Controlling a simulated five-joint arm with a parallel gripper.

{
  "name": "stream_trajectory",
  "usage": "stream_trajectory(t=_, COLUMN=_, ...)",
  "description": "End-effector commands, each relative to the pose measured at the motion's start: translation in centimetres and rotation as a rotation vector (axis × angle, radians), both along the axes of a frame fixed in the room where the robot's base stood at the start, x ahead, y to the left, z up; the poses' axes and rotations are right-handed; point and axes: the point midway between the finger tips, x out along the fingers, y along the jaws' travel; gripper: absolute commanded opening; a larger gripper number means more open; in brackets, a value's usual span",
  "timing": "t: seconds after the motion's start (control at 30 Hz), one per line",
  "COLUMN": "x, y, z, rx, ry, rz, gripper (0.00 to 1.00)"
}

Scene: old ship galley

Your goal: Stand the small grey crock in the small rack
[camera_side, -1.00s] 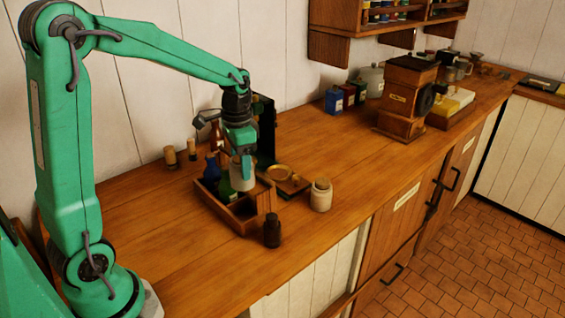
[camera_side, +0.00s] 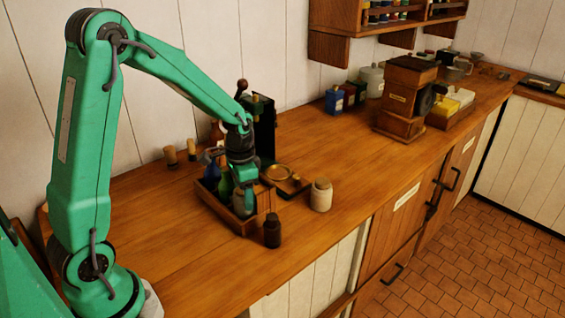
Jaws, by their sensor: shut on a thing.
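The small rack (camera_side: 240,228) is an open wooden box on the counter, with a blue bottle (camera_side: 211,172) and a green bottle (camera_side: 225,187) standing in its left and back parts. My gripper (camera_side: 244,188) is low over the rack's front right part, pointing down. It is shut on the small grey crock (camera_side: 239,203), which is upright and inside the rack's outline. The crock is partly hidden by my gripper and the rack's wall. I cannot tell if its base touches the rack's floor.
A dark bottle (camera_side: 272,231) stands close before the rack. A coffee grinder (camera_side: 405,95) stands farther right. Open counter lies between.

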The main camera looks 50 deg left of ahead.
Motion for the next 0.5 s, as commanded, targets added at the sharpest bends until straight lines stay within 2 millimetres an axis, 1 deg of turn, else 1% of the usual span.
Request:
stream_trajectory(t=0.1, x=0.0, y=0.0, z=-1.3, rx=0.0, ry=0.0, rz=0.0, gripper=0.15)
stream_trajectory(t=0.2, x=0.0, y=0.0, z=-1.8, rx=0.0, ry=-0.001, rz=0.0, gripper=0.15)
stream_trajectory(t=0.5, x=0.0, y=0.0, z=-1.9, rx=0.0, ry=-0.002, rz=0.0, gripper=0.15)
